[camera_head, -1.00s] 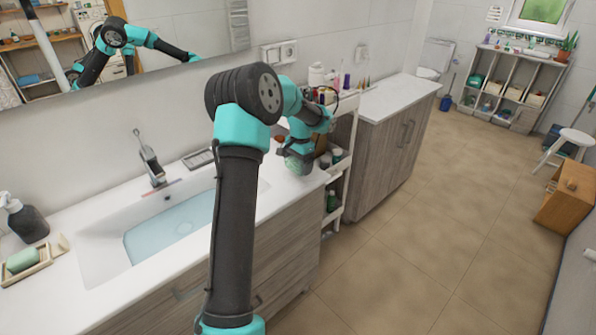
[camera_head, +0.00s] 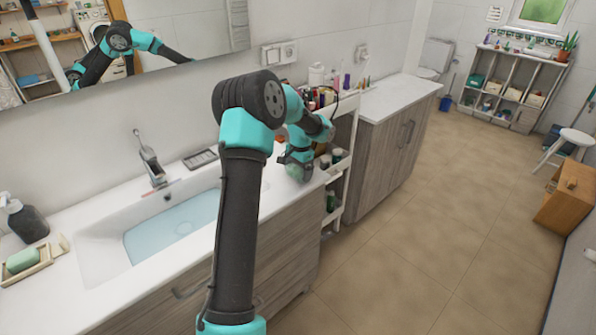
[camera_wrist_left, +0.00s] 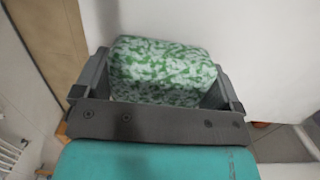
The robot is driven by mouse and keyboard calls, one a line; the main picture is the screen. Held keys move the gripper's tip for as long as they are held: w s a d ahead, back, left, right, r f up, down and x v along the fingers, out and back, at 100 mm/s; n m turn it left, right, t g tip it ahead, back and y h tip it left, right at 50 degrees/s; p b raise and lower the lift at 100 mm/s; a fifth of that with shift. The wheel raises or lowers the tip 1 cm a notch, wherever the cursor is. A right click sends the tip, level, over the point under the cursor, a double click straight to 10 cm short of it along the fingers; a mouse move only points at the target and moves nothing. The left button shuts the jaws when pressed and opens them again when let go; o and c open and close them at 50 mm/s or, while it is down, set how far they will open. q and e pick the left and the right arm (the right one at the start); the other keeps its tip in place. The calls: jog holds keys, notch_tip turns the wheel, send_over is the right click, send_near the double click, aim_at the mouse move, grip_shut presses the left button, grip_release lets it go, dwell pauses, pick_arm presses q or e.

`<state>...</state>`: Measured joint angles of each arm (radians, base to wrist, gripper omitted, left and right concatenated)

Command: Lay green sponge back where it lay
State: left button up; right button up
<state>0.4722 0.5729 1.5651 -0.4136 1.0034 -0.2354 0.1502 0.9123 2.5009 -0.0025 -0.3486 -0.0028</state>
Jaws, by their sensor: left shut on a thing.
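The green sponge (camera_wrist_left: 160,68), mottled green and white, sits between the two fingers of my left gripper (camera_wrist_left: 158,82) in the left wrist view. The fingers are shut on its sides. In the head view the left gripper (camera_head: 297,165) is over the right end of the white washbasin counter (camera_head: 240,205), next to the cart. Only a small part of the sponge (camera_head: 293,172) shows below it there. Whether the sponge touches the counter I cannot tell. My right gripper is not in view.
A cart (camera_head: 349,150) with bottles stands just right of the counter. The basin (camera_head: 175,222) holds water, with a tap (camera_head: 150,160) behind it. A small dark dish (camera_head: 200,159) lies at the back. A green soap (camera_head: 22,260) and a dark dispenser (camera_head: 28,221) are at left.

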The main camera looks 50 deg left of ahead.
pick_arm(q)
jog(key=shift+f, duration=0.15)
jog(key=o, duration=0.7)
jog(key=r, duration=0.4)
jog(key=w+r, duration=0.1)
jog(key=r, duration=0.7)
jog(key=shift+w+a+r, duration=0.15)
jog(key=shift+w, duration=0.1)
